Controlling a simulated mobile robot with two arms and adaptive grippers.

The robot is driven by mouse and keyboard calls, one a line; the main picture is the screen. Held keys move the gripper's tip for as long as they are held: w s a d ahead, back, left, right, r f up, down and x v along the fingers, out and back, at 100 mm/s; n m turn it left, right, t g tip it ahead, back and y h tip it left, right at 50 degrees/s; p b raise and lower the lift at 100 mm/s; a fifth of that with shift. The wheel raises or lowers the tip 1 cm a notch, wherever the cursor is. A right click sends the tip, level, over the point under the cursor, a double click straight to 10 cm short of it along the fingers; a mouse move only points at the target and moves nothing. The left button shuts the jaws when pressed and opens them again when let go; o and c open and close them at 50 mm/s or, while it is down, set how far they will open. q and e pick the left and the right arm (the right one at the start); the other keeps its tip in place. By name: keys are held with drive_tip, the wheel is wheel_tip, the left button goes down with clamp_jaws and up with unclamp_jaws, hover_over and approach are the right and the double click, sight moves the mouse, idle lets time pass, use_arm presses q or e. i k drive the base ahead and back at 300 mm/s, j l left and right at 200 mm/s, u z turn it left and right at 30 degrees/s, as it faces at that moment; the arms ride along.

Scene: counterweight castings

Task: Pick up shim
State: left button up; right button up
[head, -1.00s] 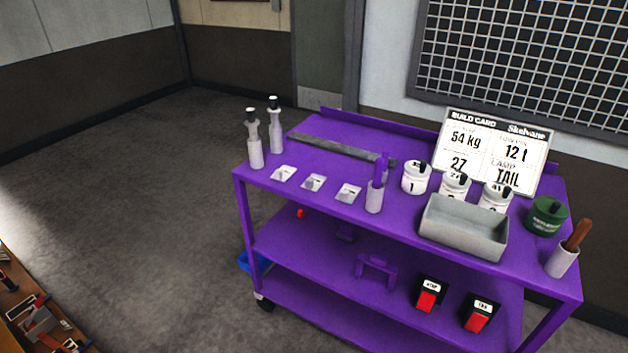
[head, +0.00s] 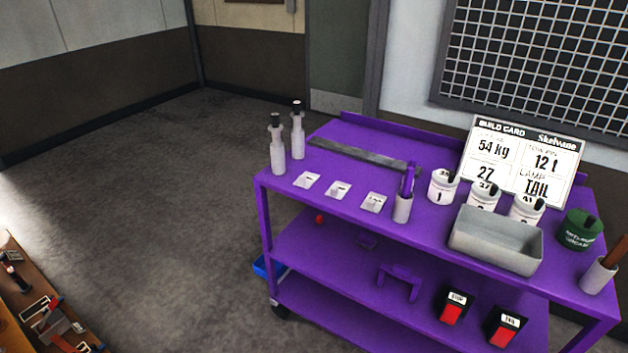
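Three small flat pale pieces with grey marks lie in a row near the front left edge of the purple cart's (head: 430,241) top: a left one (head: 306,180), a middle one (head: 338,189) and a right one (head: 374,202). They may be shims, but their markings are too small to read. A long flat grey bar (head: 358,153) lies behind them on the same top. Neither of my grippers is in view.
Two white bottles (head: 277,150) stand left; a cup with purple tools (head: 402,207), several white jars (head: 441,187), a grey tray (head: 495,240), a green tin (head: 578,230) and a build card (head: 522,158) stand right. A cluttered brown bench (head: 20,262) is lower left.

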sight(307, 176)
drive_tip(key=z, duration=0.1)
drive_tip(key=k+l+u, duration=0.1)
drive_tip(key=l, duration=0.2)
drive_tip(key=u, duration=3.35)
drive_tip(key=k+l, duration=0.1)
drive_tip(key=l, duration=0.15)
drive_tip(key=k+l, duration=0.15)
drive_tip(key=k+l+z, duration=0.25)
drive_tip(key=l, duration=0.15)
drive_tip(key=l+z, duration=0.3)
drive_tip(key=k+l+z, duration=0.25)
drive_tip(key=l, duration=0.35)
drive_tip(key=i+j, duration=0.05)
drive_tip(key=i, duration=0.05)
